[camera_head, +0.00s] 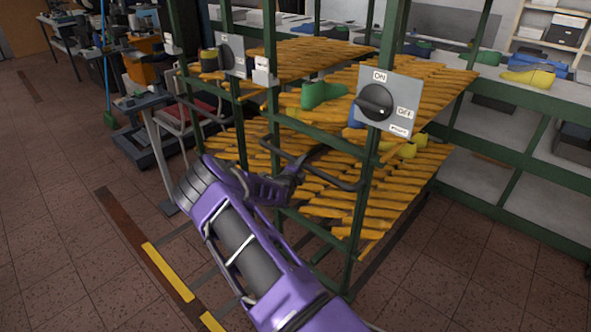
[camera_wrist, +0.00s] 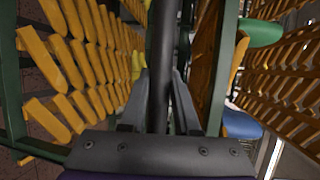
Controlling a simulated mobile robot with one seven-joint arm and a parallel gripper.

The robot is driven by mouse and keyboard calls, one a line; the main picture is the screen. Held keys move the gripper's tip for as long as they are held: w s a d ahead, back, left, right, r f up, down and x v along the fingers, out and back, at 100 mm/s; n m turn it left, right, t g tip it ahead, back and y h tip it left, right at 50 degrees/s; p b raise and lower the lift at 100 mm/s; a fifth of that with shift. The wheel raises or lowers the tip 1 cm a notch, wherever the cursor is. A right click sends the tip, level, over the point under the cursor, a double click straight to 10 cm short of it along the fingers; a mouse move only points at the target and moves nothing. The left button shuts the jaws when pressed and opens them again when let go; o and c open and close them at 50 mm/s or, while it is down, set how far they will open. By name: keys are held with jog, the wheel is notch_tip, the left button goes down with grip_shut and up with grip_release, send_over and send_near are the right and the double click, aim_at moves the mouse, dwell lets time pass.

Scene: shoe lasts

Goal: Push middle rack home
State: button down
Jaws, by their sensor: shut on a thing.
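A green-framed rack (camera_head: 368,195) with slanted orange slatted shelves (camera_head: 335,190) stands in the middle of the head view. A black handle bar (camera_head: 338,182) runs across its near end, below a grey switch plate (camera_head: 400,92) with a black knob. My gripper (camera_head: 308,160) is shut on this bar. In the wrist view the bar (camera_wrist: 160,50) runs upright between the two grey fingers of my gripper (camera_wrist: 160,85). The head view partly hides the fingertips. A green shoe last (camera_head: 322,94) and yellow ones (camera_head: 405,148) sit on the shelves.
Another grey switch plate (camera_head: 231,52) is on the racking behind to the left. A green-framed bench (camera_head: 505,88) with shoe lasts stands at the right. Dark floor rails (camera_head: 125,222) with yellow strips (camera_head: 168,272) lie at the left. Tiled floor is open at far left.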

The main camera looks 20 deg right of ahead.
jog(key=shift+d+r, duration=0.2)
jog(key=c, duration=0.7)
grip_release()
jog(key=shift+d+f, duration=0.1)
jog(key=shift+f, duration=0.05)
jog(key=shift+o, duration=0.2)
jog(key=shift+s+a, duration=0.1)
jog(key=shift+a, duration=0.2)
jog(key=p+v, duration=0.1)
jog(key=v, duration=1.6)
jog(key=shift+d, duration=0.15)
